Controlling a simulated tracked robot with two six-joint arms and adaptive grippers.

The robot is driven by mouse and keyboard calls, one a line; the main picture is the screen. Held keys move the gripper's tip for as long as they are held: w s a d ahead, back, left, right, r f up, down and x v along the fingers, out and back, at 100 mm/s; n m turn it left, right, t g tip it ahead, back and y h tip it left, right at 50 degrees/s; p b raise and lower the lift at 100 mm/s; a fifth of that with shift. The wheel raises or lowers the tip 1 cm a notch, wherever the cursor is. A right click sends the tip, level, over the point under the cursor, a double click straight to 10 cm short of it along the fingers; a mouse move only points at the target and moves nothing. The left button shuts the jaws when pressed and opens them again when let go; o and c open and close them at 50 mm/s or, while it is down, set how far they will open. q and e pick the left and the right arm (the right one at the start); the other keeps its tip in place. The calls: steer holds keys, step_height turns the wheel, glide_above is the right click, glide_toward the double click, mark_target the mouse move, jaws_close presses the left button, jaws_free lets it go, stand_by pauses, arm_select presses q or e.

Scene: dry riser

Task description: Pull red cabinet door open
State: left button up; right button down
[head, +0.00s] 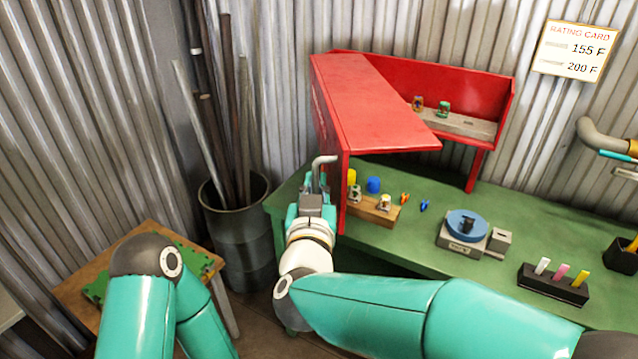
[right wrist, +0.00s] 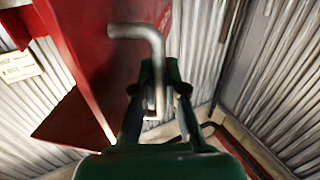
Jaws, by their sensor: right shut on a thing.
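The red cabinet (head: 385,105) stands at the back of the green bench. Its red door (head: 328,135) is swung out towards me on the left, and the inside shelf shows to its right. The bent metal handle (head: 322,161) sticks out at the door's left side. My right gripper (head: 316,183) is shut on the handle. In the right wrist view the handle (right wrist: 150,45) runs down between the fingers (right wrist: 155,100), and the red door (right wrist: 95,65) lies to its left. My left arm is at lower left; its gripper is out of view.
A barrel (head: 240,240) with pipes stands left of the bench, near my right gripper. A wooden block with small parts (head: 372,210) lies right of the door's lower edge. A blue round fixture (head: 467,223) and a black holder (head: 553,285) stand farther right on the green bench (head: 400,245).

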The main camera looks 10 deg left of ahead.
steer(key=shift+r, duration=0.15)
steer(key=c, duration=1.5)
jaws_free()
steer(key=shift+w, duration=0.15)
steer(key=s+d, duration=0.2)
steer(key=s, duration=1)
steer(key=shift+w, duration=0.1)
